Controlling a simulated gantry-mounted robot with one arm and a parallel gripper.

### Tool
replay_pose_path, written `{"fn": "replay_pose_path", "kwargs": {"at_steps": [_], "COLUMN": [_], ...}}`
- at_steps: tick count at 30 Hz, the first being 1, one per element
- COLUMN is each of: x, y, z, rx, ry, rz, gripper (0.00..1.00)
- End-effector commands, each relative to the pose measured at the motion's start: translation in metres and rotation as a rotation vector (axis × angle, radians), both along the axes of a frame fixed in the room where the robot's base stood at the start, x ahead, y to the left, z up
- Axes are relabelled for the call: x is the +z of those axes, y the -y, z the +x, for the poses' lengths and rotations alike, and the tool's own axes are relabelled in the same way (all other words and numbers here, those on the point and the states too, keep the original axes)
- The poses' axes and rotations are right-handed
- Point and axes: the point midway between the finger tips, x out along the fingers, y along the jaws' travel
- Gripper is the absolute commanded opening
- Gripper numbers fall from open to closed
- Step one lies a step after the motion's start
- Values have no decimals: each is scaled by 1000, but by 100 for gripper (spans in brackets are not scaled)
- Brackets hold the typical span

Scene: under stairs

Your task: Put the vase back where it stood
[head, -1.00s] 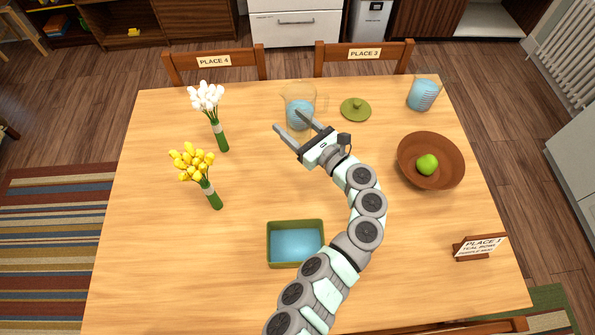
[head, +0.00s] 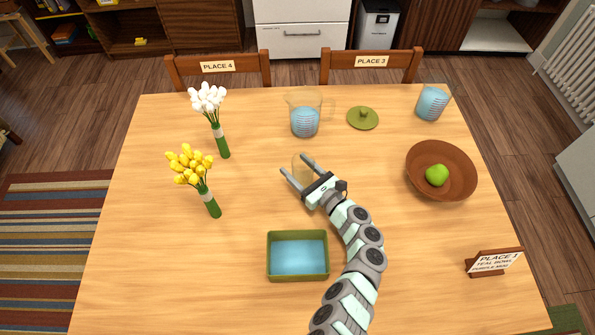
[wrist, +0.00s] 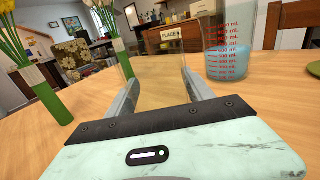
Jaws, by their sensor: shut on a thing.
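A clear, see-through glass vessel, which I take to be the vase (head: 302,162), is between my gripper's fingers near the middle of the table. My gripper (head: 297,170) is shut on it. In the wrist view the glass vase (wrist: 160,75) shows faintly between the two fingers, with the background visible through it. I cannot tell whether its base touches the table.
A jug of blue liquid (head: 305,124) stands just behind the gripper, a green lid (head: 363,118) beside it. A second blue-filled vessel (head: 432,104), a brown bowl (head: 462,170) and a PLACE 1 sign (head: 493,262) are right. A green dish (head: 298,277) is in front. The left-front table is clear.

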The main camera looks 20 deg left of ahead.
Motion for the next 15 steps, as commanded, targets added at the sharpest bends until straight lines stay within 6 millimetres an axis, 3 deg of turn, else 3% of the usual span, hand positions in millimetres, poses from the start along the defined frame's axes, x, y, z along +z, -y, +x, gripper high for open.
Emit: {"fn": "replay_pose_path", "kwargs": {"at_steps": [2,14,15], "x": [-11,-15,-13], "y": [1,1,1], "z": [1,1,1], "rx": [0,-1,-1], "ry": [1,1,1], "rz": [0,0,0], "gripper": [0,0,64]}}
